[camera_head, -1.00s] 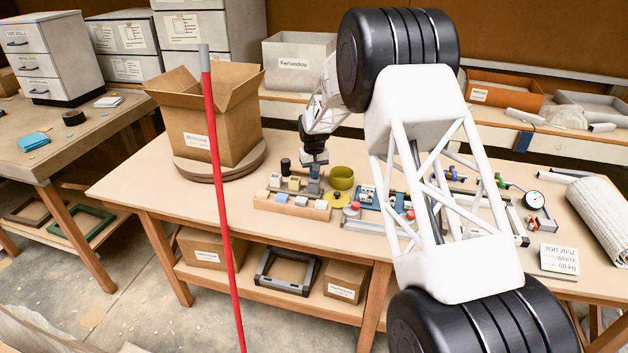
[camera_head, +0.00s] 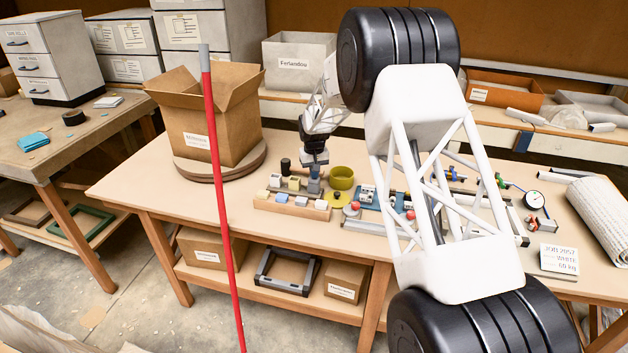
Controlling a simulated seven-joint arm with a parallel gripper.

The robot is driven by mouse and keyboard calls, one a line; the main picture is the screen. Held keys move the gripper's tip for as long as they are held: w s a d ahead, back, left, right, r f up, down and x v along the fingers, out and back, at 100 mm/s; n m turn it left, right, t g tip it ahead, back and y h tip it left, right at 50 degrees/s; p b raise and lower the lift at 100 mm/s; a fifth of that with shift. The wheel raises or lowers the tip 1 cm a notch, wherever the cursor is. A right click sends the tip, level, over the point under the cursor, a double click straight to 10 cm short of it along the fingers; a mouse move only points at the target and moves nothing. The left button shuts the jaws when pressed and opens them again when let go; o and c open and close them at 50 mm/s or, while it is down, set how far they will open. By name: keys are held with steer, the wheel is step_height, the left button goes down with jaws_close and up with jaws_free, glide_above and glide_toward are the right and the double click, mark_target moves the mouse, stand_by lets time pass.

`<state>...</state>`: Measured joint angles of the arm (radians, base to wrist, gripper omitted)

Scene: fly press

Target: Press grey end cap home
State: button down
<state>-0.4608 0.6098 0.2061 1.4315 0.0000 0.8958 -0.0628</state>
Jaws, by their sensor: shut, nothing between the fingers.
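My gripper (camera_head: 314,165) points down, with its fingers shut, over a small blue-grey block (camera_head: 314,186) that stands behind the right part of a wooden rack (camera_head: 290,207). A small grey piece (camera_head: 314,174) shows on top of this block, just under the fingertips; I take it for the grey end cap. It is too small to tell whether the fingers touch it or how deep it sits. A pale grey block (camera_head: 275,182) and a yellowish one (camera_head: 294,184) stand to its left.
A dark upright knob (camera_head: 285,165) and an olive ring (camera_head: 341,177) stand close to my gripper. An open cardboard box (camera_head: 215,130) is at the left. A red pole (camera_head: 219,180) crosses the front. My white arm hides the bench's right middle.

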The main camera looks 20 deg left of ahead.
steer(key=shift+r, duration=1.9)
steer(key=shift+r, duration=2)
